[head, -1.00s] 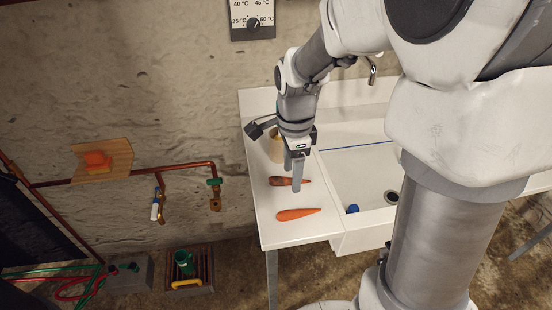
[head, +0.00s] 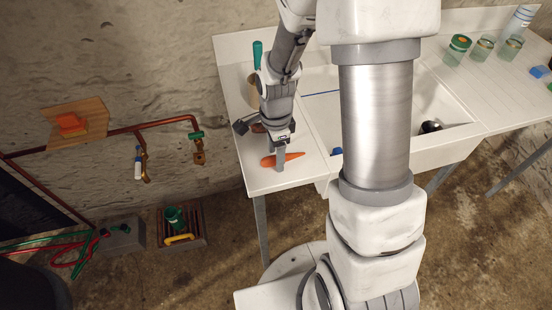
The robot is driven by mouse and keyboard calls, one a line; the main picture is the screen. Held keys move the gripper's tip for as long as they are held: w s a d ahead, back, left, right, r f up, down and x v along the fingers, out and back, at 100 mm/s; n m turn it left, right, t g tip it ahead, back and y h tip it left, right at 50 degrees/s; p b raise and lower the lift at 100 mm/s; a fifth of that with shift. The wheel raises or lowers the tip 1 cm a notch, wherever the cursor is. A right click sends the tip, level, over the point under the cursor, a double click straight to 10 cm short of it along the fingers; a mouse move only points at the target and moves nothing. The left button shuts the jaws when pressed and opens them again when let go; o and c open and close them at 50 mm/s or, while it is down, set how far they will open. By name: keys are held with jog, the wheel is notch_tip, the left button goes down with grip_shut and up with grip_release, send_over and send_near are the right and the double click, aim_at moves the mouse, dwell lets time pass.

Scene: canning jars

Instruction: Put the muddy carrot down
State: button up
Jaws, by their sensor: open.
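The muddy carrot (head: 258,128) is a dark brownish shape on the white counter at the left of the sink, mostly hidden behind my gripper. A clean orange carrot (head: 294,157) lies in front of it, nearer the counter's front edge. My gripper (head: 280,167) points down with its fingers in front of the orange carrot in the picture. It is open with nothing seen between its fingers. I cannot tell whether the fingers touch the orange carrot.
The white sink (head: 319,112) is right of the carrots, with a blue item (head: 336,151) near it. Jars (head: 482,48) stand at the far right. Bare counter (head: 261,182) lies in front.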

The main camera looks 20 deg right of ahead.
jog(key=c, duration=1)
